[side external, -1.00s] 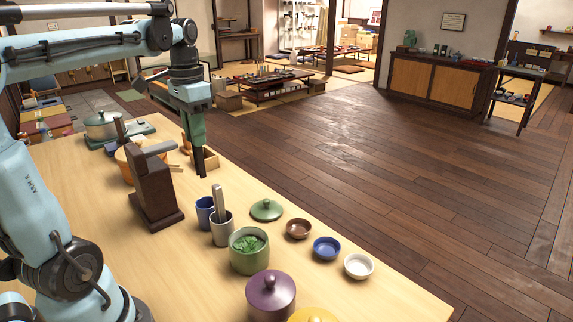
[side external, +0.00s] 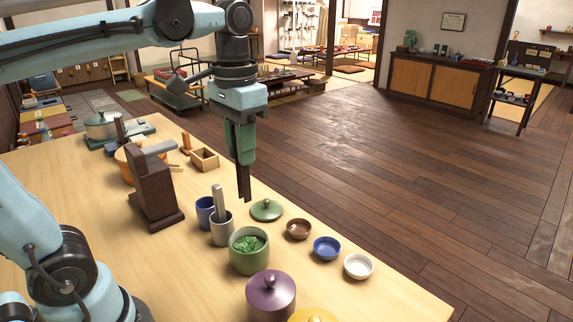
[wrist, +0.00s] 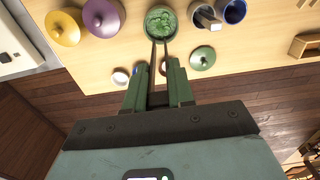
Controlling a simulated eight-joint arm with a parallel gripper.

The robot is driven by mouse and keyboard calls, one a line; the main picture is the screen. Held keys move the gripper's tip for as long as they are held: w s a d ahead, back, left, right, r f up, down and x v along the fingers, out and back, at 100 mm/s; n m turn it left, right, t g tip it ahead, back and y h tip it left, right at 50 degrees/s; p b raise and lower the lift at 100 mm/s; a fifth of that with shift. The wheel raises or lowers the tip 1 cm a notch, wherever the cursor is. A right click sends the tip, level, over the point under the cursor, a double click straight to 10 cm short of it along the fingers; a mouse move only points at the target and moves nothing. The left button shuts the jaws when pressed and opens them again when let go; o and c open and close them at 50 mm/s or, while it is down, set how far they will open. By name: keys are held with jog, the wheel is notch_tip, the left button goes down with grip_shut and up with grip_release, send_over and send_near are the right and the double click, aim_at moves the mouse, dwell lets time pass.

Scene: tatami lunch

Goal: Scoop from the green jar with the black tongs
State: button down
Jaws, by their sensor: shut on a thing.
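The green jar (side external: 249,262) stands open on the wooden table, with green leafy pieces (side external: 248,243) inside. Its green lid (side external: 266,210) lies on the table behind it. My gripper (side external: 242,158) is shut on the black tongs (side external: 244,184), which point downward. In the side view the tongs' tips hang above the table, near the lid and short of the jar. In the wrist view the tongs extend from my gripper (wrist: 158,72) toward the rim of the jar (wrist: 146,30); their tips are apart from each other.
A grey cup (side external: 222,234) with a pestle-like rod and a blue cup (side external: 205,211) stand left of the jar. Brown (side external: 299,229), blue (side external: 326,248) and white (side external: 358,266) bowls line the right edge. A purple lidded jar (side external: 271,298) stands in front. A dark wooden stand (side external: 158,190) is left.

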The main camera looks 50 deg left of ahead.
aim_at(242, 179)
notch_tip(242, 179, down, 16)
jog(key=shift+r, duration=0.2)
dwell(1.2)
jog(key=shift+a, duration=0.1)
dwell(0.5)
jog(key=shift+a, duration=0.15)
dwell(0.5)
jog(key=shift+r, duration=0.1)
dwell(0.5)
jog(key=shift+r, duration=4.35)
